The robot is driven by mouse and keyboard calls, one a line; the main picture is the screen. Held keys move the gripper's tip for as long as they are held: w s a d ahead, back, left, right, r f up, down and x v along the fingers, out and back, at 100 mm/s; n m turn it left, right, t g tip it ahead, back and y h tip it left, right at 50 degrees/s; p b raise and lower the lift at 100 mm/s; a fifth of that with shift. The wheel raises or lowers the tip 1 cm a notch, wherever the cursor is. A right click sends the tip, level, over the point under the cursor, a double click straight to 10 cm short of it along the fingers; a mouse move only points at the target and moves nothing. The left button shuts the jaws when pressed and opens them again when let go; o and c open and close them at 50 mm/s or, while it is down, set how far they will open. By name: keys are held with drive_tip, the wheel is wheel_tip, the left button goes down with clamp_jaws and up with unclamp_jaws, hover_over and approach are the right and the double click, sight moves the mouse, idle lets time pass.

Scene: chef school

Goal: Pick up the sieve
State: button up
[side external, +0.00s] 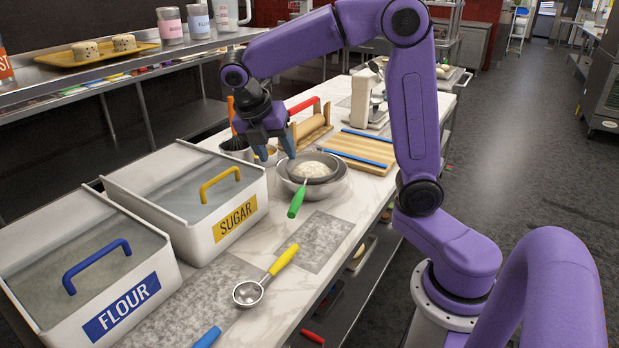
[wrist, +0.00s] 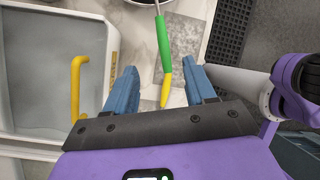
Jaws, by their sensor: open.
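The sieve has a green handle (side external: 297,199) that slopes down over the near rim of a metal bowl (side external: 340,191). Its round dark-rimmed head (side external: 328,172) lies in the bowl with pale contents. In the wrist view the green handle (wrist: 163,42) runs from the top edge down towards the space between my fingertips. My gripper (side external: 274,148) is open and empty, fingers pointing down, beside and above the bowl on its left. In the wrist view my gripper (wrist: 160,72) has blue fingers spread wide, with the counter below them.
A scoop with a yellow handle (side external: 283,259) lies on the counter nearer the camera. The sugar bin (side external: 237,219) and flour bin (side external: 122,309) stand left. Bare counter (side external: 318,241) lies in front of the bowl.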

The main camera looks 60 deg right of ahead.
sight(298, 193)
drive_tip(key=x, duration=1.2)
drive_tip(key=shift+s+x, duration=0.2)
drive_tip(key=shift+x, duration=2.5)
clamp_jaws()
drive_tip(key=shift+r, duration=0.15)
